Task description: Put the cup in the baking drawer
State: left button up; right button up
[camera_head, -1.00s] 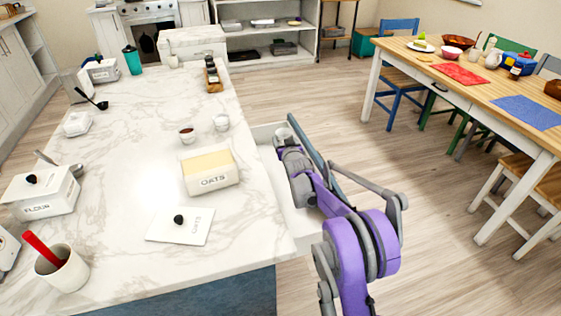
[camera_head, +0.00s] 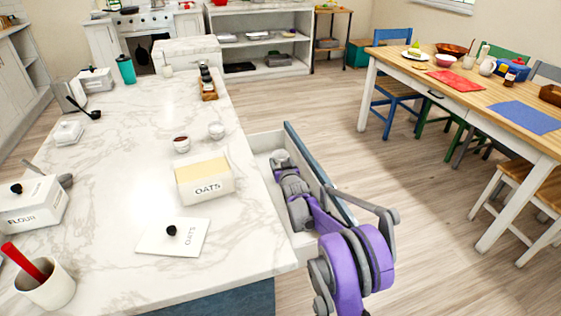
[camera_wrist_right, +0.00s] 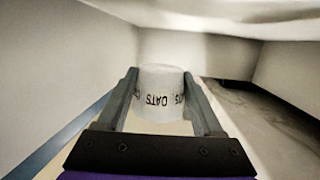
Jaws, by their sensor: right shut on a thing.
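In the head view my right gripper (camera_head: 280,162) reaches down inside the open drawer (camera_head: 264,141), white inside with a blue front, at the counter's right side. The wrist view shows the drawer's pale walls around the cup. I cannot tell whether the cup touches the drawer floor. My left gripper is not in view.
A dining table (camera_head: 467,85) with chairs stands at right. Floor between is clear.

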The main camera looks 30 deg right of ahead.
jog(key=o, duration=1.4)
jog(key=shift+f, duration=0.1)
jog(key=shift+o, duration=0.2)
jog(key=r+p+v, duration=0.1)
jog(key=v, duration=1.1)
jog(key=shift+r, duration=0.1)
